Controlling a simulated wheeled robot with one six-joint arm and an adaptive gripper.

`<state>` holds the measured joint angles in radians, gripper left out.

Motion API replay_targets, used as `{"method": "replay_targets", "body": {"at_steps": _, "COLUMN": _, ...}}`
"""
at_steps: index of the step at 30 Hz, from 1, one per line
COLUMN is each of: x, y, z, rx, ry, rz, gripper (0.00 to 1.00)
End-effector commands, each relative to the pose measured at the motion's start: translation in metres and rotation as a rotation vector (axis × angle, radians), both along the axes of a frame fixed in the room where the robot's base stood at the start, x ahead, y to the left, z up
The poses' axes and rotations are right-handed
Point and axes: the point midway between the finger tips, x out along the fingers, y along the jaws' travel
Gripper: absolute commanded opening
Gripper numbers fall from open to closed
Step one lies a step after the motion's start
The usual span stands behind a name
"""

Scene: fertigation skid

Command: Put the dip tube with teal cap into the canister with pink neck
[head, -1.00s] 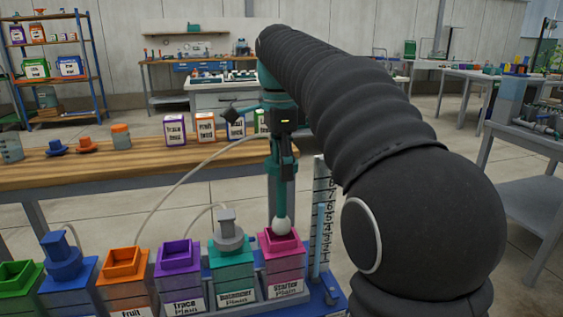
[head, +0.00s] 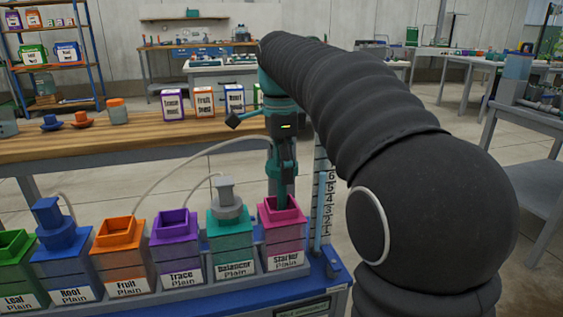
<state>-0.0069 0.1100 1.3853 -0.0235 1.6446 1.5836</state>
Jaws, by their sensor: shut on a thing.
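The canister with pink neck (head: 284,241), labelled "Starter Plain", stands at the right end of a row of canisters. My gripper (head: 284,167) is above it, pointing down and shut on the dip tube (head: 281,190). The tube hangs about upright, and its lower end goes into the square pink neck. Its tip is hidden inside the neck. The teal cap cannot be told apart from the teal and dark gripper parts around it.
To the left stand the teal-necked Balancer canister (head: 230,243) with a grey cap, the open purple Trace (head: 175,245) and orange Fruit (head: 122,255) canisters, and the blue-capped Root canister (head: 62,255). A numbered scale (head: 324,205) stands close at the right. A wooden bench (head: 110,140) is behind.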

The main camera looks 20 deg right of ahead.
Motion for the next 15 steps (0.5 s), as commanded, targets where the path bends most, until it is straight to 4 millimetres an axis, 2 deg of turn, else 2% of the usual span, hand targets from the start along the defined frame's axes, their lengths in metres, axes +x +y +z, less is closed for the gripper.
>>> {"method": "replay_targets", "body": {"at_steps": 1, "x": 0.000, "y": 0.000, "z": -0.007, "rx": 0.000, "ry": 0.000, "rz": 0.000, "gripper": 0.26}}
{"method": "replay_targets", "body": {"at_steps": 15, "x": 0.000, "y": 0.000, "z": -0.047, "rx": 0.000, "ry": 0.000, "rz": 0.000, "gripper": 0.26}}
